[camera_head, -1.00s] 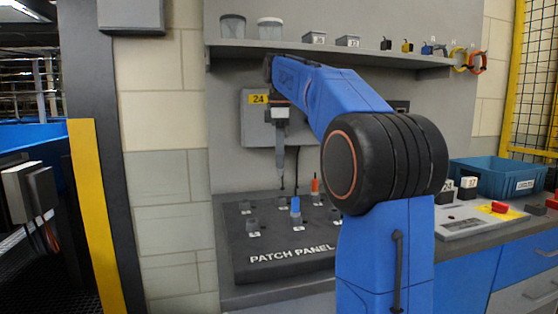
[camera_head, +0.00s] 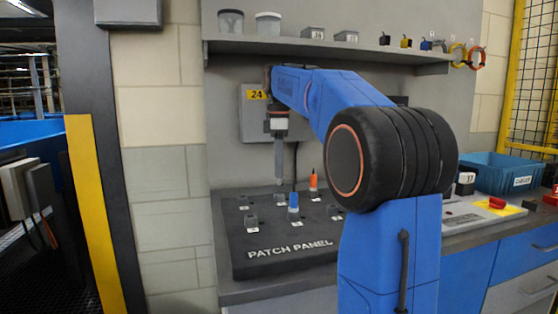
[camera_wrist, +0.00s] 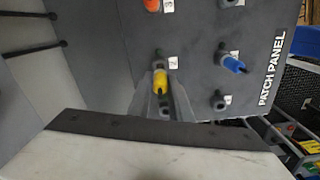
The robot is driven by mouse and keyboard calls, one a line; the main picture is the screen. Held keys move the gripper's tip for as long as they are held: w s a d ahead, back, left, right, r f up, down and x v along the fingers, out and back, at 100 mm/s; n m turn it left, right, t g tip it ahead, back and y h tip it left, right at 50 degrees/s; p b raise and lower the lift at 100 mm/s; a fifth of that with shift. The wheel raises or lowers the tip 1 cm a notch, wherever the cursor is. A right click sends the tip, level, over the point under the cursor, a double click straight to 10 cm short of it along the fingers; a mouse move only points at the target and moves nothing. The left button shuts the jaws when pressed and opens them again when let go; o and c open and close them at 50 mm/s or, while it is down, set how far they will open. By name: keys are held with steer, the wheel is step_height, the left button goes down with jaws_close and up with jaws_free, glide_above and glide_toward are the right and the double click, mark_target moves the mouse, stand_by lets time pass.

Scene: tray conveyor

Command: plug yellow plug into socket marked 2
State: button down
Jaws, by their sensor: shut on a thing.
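My gripper (camera_head: 279,183) points down over the back part of the dark patch panel (camera_head: 300,262). In the wrist view its fingers (camera_wrist: 163,98) are shut on the yellow plug (camera_wrist: 160,79). A socket (camera_wrist: 158,54) with a label that looks like 2 (camera_wrist: 172,62) lies just beyond the plug's end and close in line with it. I cannot tell whether plug and socket touch. The yellow plug cannot be made out in the head view.
A blue plug (camera_head: 293,203) and an orange plug (camera_head: 314,184) stand in the panel near my gripper. Other sockets, such as one at front left (camera_head: 251,222), look empty. A shelf (camera_head: 330,51) runs above.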

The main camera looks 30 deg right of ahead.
mark_target(279, 180)
steer(key=shift+f, duration=0.75)
steer(key=shift+f, duration=1.55)
stand_by(1.0)
steer(key=c, duration=1.5)
jaws_free()
steer(key=shift+c, duration=0.2)
steer(key=shift+r, duration=0.1)
step_height(279, 180, up, 12)
steer(key=shift+f, duration=0.1)
